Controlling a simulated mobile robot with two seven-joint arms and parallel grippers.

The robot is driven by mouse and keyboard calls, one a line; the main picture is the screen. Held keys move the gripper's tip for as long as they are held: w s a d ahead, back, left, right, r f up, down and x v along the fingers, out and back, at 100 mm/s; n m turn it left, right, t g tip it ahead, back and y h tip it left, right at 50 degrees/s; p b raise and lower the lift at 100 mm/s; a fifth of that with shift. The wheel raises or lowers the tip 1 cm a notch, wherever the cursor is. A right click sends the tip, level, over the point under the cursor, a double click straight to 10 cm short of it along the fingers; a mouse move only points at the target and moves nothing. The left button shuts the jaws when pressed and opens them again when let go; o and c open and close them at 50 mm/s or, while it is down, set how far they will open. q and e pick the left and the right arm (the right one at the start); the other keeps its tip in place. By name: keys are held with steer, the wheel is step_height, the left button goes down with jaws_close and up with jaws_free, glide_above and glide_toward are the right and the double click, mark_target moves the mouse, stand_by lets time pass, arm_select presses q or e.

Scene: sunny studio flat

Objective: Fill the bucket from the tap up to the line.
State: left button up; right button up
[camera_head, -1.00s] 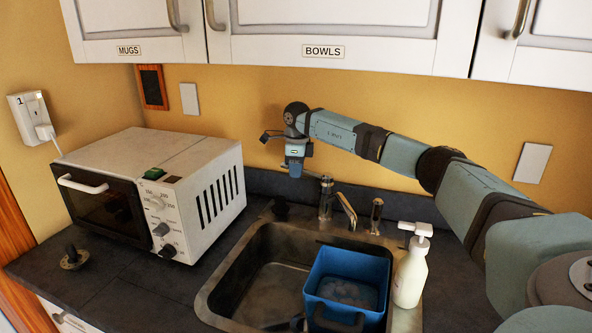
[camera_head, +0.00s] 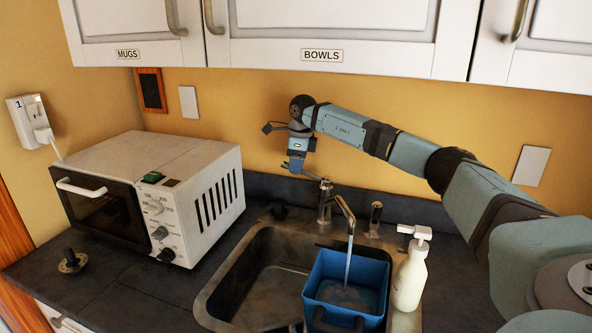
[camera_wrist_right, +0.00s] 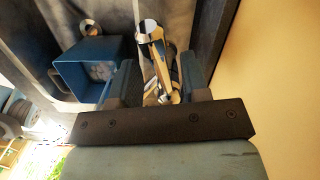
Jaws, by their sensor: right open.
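The blue bucket (camera_head: 372,272) stands in the right part of the sink under the tap (camera_head: 343,207). A stream of water (camera_head: 348,262) falls from the spout into it, and water with a pale, rippled surface shows inside. I cannot make out a fill line. My right gripper (camera_head: 298,172) is open and empty, just above the tap's upright lever part (camera_head: 326,194). In the right wrist view the tap (camera_wrist_right: 153,55) shows between the open fingers (camera_wrist_right: 158,80), with the bucket (camera_wrist_right: 72,78) to the left. I cannot tell whether the fingers touch the tap. My left gripper is out of view.
A white soap bottle (camera_head: 409,275) stands at the sink's right edge, close to the bucket. A microwave (camera_head: 203,207) fills the counter on the left. Wall cupboards (camera_head: 330,35) hang above. The sink's left part (camera_head: 265,295) is free.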

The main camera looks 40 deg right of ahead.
steer(key=r, duration=0.5)
steer(key=shift+s+d+r, duration=0.1)
steer(key=shift+s+r, duration=0.1)
steer(key=shift+s, duration=0.05)
steer(key=shift+f, duration=0.15)
